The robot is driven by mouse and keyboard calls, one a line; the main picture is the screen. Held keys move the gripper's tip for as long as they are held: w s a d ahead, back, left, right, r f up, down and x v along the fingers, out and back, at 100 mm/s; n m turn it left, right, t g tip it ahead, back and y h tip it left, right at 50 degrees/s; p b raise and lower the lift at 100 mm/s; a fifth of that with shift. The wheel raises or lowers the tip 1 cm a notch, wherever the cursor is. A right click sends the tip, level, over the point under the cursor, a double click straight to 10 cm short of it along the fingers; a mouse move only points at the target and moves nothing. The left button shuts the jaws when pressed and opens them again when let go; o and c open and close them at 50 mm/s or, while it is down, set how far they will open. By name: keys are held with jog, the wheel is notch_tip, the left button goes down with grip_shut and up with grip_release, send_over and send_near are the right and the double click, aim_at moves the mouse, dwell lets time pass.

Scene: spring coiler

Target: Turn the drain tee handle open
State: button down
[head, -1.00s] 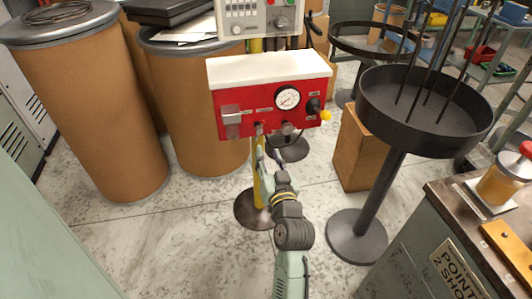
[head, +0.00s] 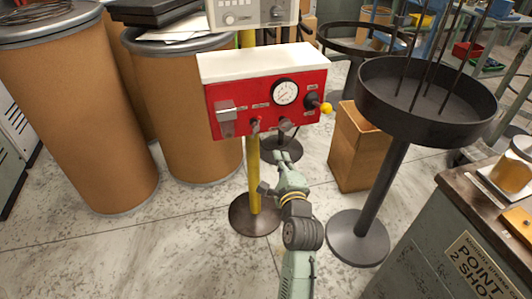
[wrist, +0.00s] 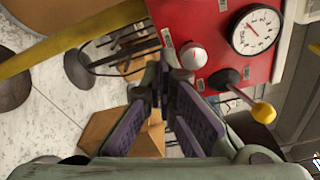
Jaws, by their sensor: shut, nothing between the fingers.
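The red panel box (head: 238,98) with a white top stands on a yellow post. Along its lower front are a small handle (head: 255,124) on the left and a rounded grey knob (head: 285,125) under the gauge. Their labels are too small to read, so I cannot tell for certain which is the drain tee handle. My gripper (head: 281,156) is shut and empty, in front of and below the panel's lower edge. In the wrist view its fingertips (wrist: 172,74) are close to the silver knob (wrist: 193,56); contact is unclear. The small left handle is not clear there.
A round gauge (head: 285,91) and a black lever with a yellow ball (head: 326,107) are on the panel's right. Fibre drums (head: 195,120) stand left, a black round tray stand (head: 385,130) right, and a cardboard box (head: 358,150) behind.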

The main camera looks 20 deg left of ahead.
aim_at(262, 130)
jog(key=p+x, duration=0.1)
jog(key=x, duration=0.8)
jog(key=shift+s+r, duration=0.1)
jog(key=shift+r, duration=0.05)
jog(key=shift+s+a+r+p, duration=0.25)
jog(key=shift+s+a+p, duration=0.05)
jog(key=shift+s+a, duration=0.15)
jog(key=shift+s+a+r+p, duration=0.2)
jog(key=shift+s+a+p, duration=0.05)
jog(key=shift+s+a, duration=0.2)
jog(key=shift+s+a+r, duration=0.15)
jog(key=shift+s+a, duration=0.25)
jog(key=shift+s, duration=0.1)
jog(key=shift+s+a+m+g+p, duration=0.15)
jog(key=shift+s+a+m+p, duration=0.3)
jog(key=shift+m+p, duration=0.95)
jog(key=shift+s+a+m+g+p, duration=0.25)
jog(key=shift+a+m+p, duration=0.35)
jog(key=shift+p, duration=1.7)
jog(key=shift+s+a+r, duration=0.1)
